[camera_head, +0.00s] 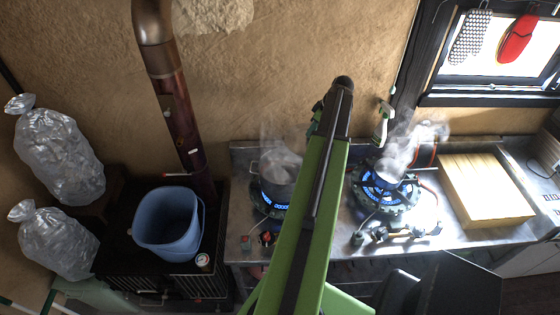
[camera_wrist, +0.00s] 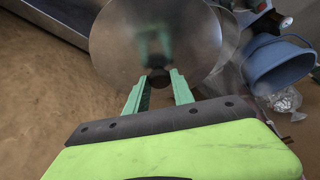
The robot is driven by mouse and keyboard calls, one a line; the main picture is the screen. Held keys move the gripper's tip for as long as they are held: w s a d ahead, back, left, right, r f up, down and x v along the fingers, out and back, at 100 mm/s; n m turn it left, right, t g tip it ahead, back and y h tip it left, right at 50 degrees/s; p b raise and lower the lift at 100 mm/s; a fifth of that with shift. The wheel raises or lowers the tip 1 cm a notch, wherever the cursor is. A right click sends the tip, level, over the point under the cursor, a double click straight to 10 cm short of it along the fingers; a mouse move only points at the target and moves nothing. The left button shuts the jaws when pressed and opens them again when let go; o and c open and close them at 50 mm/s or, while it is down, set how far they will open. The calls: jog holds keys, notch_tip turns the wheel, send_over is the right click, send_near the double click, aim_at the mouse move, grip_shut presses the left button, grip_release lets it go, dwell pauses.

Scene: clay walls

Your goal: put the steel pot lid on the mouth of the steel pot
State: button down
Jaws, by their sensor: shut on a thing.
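The steel pot lid (camera_wrist: 115,45) is a round shiny disc at the top centre of the wrist view. My gripper (camera_wrist: 158,85) has its two green fingers shut around the dark knob at the lid's centre. In the head view my green arm hides most of the gripper, and I cannot make out the lid there. The steel pot (camera_head: 277,190) stands on the left burner with blue flame beneath it. Steam rises from it, and my arm passes close to its right side in the picture.
A right burner (camera_head: 385,195) is also lit under thick steam. A yellow board (camera_head: 485,190) lies on the steel counter to the right. A blue bucket (camera_head: 168,225) stands on the black stove at left, beside a rusty pipe (camera_head: 180,125).

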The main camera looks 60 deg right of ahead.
jog(key=w+a+f+b, duration=0.1)
jog(key=a, duration=0.2)
jog(key=w+a+f+b, duration=0.1)
jog(key=a+b, duration=0.1)
jog(key=a, duration=0.1)
jog(key=w+a+f+b, duration=0.1)
jog(key=a+f+b, duration=0.1)
jog(key=a, duration=0.1)
jog(key=b+x, duration=0.5)
jog(key=x, duration=0.1)
jog(key=shift+w+a, duration=0.4)
jog(key=shift+w, duration=0.05)
jog(key=c, duration=1.2)
grip_release()
jog(key=shift+w+f, duration=0.1)
jog(key=shift+o, duration=0.6)
jog(key=p, duration=1.2)
send_near(293, 149)
jog(key=shift+w+a+f, duration=0.5)
jog(key=shift+w+a, duration=0.05)
jog(key=shift+w, duration=0.1)
jog(key=shift+f, duration=0.15)
